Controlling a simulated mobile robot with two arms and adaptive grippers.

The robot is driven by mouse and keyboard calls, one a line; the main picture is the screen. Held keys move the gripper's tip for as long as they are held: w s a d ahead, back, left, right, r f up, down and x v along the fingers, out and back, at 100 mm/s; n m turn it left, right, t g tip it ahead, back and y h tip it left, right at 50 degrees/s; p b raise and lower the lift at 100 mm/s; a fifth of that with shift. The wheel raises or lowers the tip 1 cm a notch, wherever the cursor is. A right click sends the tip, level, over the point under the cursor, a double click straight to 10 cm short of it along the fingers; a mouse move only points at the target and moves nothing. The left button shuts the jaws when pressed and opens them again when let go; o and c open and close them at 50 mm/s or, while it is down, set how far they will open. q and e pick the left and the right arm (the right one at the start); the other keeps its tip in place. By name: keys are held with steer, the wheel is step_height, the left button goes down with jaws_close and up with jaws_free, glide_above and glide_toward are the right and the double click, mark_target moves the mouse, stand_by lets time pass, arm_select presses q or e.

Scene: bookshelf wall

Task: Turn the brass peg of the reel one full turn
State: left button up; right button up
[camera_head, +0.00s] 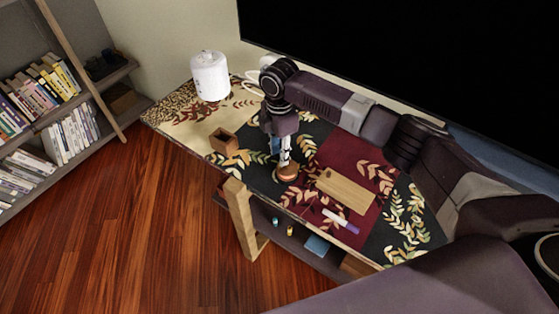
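A small round brown reel (288,175) lies on the patterned cloth near the front edge of the table. My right gripper (284,164) points straight down over the reel, its fingertips at or just above the reel's top. The fingers look close together, but the view is too small to show whether they are shut on anything. I cannot make out the brass peg; the fingers cover that part of the reel. My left gripper is not in view.
A tan wooden board (345,191) and a white-and-purple marker (341,222) lie right of the reel. An open wooden box (224,141) stands to its left, with a white canister (210,77) behind. A dark screen (420,50) rises along the table's back.

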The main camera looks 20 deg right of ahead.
mark_target(287, 168)
step_height(287, 168, down, 3)
steer(key=shift+d+r, duration=0.1)
steer(key=shift+d, duration=0.05)
steer(key=shift+f, duration=0.75)
steer(key=c, duration=0.6)
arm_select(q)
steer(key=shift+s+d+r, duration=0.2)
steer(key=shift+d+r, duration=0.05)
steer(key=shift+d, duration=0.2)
arm_select(e)
jaws_close()
